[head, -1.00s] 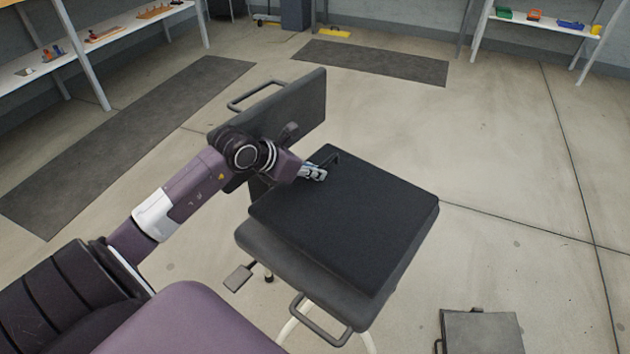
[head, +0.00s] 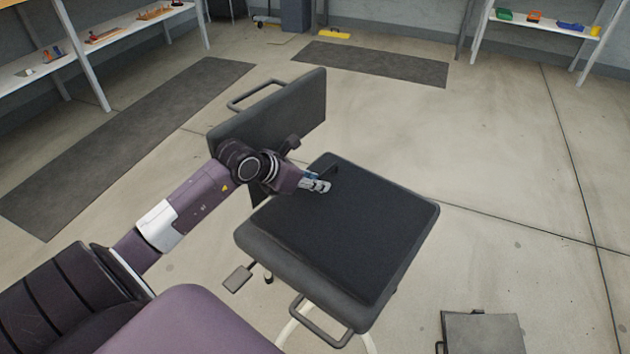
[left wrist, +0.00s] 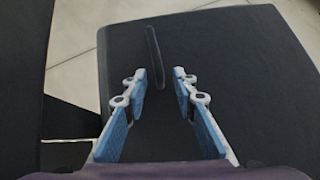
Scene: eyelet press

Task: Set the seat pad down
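The seat pad (head: 350,230) is a flat black square cushion. It lies on the grey seat (head: 290,265) of the chair, covering most of it, with a rim of the seat showing at the front left. A dark strap handle (left wrist: 154,55) stands on the pad near its far corner. My left gripper (head: 318,186) is just above that corner. In the left wrist view its blue fingers (left wrist: 160,78) are apart, with the near end of the handle between the tips and a gap on either side. My right gripper is not in view.
The chair's backrest (head: 290,110) rises behind my left arm. A metal loop (head: 320,322) sticks out at the seat's front. A grey case (head: 482,333) stands on the floor at the lower right. Shelves (head: 545,24) line the back.

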